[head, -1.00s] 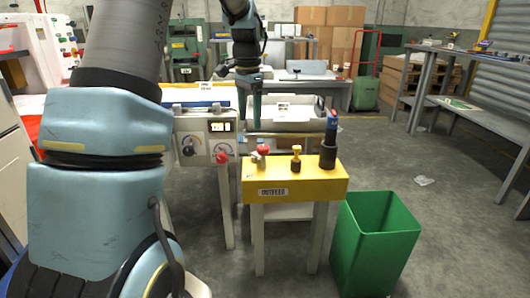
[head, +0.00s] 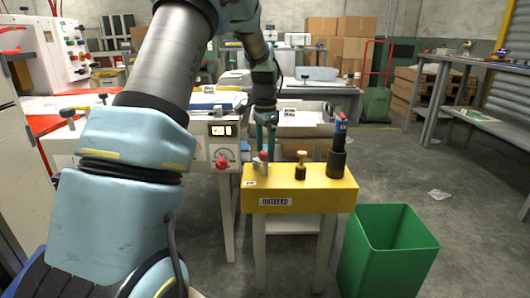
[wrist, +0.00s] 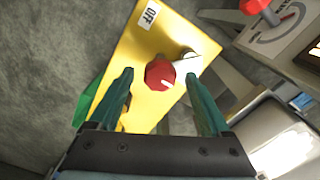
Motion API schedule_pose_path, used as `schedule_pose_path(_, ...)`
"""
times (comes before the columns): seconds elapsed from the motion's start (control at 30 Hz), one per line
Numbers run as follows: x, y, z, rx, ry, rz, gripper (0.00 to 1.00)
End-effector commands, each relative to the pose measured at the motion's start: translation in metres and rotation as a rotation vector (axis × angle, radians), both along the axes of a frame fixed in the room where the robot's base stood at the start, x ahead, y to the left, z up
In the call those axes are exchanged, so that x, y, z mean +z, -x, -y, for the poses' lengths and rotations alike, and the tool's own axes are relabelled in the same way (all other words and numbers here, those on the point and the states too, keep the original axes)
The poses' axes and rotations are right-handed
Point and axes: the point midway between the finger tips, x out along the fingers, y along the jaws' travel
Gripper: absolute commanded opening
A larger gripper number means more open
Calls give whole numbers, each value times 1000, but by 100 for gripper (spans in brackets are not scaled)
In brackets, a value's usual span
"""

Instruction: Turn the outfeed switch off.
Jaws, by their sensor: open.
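The yellow outfeed box (head: 300,197), labelled OUTFEED, stands on pale legs. The outfeed switch is a metal lever with a red knob (head: 264,155) near the box's left end. In the wrist view the red knob (wrist: 160,73) shows with its metal stem (wrist: 187,58) to its upper right. A white OFF label (wrist: 150,15) lies on the box top near the edge. My gripper (head: 265,143) points down at the switch, open. In the wrist view my gripper (wrist: 159,78) has one finger on each side of the knob; whether they touch it I cannot tell.
A machine panel with a red knob (head: 222,163) is close on the left. A green bin (head: 388,250) stands at right.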

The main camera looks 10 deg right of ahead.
Motion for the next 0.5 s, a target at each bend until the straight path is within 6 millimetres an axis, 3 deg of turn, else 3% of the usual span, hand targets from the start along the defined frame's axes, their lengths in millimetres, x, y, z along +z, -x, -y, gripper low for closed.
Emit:
schedule_pose_path(0.37, -6, 0, 0, 0, 0, 0, 82)
schedule_pose_path(0.5, -6, 0, 0, 0, 0, 0, 67)
